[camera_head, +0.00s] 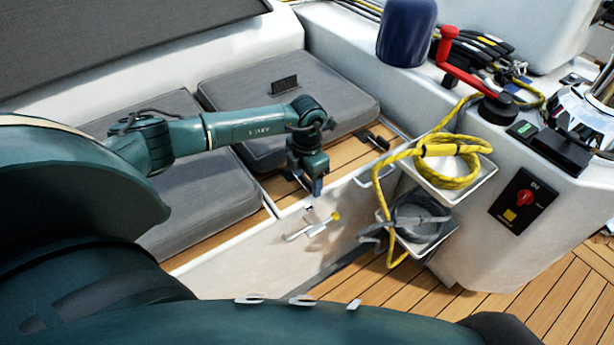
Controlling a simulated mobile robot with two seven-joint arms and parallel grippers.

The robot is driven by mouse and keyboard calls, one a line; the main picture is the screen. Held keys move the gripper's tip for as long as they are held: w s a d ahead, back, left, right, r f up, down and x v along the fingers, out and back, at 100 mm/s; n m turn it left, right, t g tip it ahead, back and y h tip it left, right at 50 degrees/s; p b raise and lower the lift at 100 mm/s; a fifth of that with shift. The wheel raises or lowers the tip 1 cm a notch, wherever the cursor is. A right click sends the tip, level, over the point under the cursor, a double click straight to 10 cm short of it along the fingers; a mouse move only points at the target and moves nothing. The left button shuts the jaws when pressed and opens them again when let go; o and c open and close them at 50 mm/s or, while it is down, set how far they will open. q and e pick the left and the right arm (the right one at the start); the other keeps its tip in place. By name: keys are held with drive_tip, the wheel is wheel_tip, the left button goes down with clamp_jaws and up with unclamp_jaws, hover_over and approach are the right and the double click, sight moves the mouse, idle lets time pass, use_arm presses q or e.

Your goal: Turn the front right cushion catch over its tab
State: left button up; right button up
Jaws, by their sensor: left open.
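Two grey seat cushions lie on the teak seat, a farther one (330,88) and a nearer one (205,200). My left arm reaches across them from the left. My left gripper (316,188) points down, open, over the teak strip at the front edge of the farther cushion. I cannot make out a cushion catch for certain; the gripper hides part of that edge. A small dark fitting (373,140) sits on the teak at the right end of the farther cushion. My right gripper does not show.
A white locker front (260,250) with a small white and yellow handle (318,224) drops below the seat. To the right are pockets with yellow rope (440,150) and grey line (418,217), a red winch handle (458,62) and a black switch panel (520,201).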

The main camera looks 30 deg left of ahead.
sight(307, 180)
use_arm(q)
wheel_tip(307, 180, up, 13)
drive_tip(key=p, duration=0.2)
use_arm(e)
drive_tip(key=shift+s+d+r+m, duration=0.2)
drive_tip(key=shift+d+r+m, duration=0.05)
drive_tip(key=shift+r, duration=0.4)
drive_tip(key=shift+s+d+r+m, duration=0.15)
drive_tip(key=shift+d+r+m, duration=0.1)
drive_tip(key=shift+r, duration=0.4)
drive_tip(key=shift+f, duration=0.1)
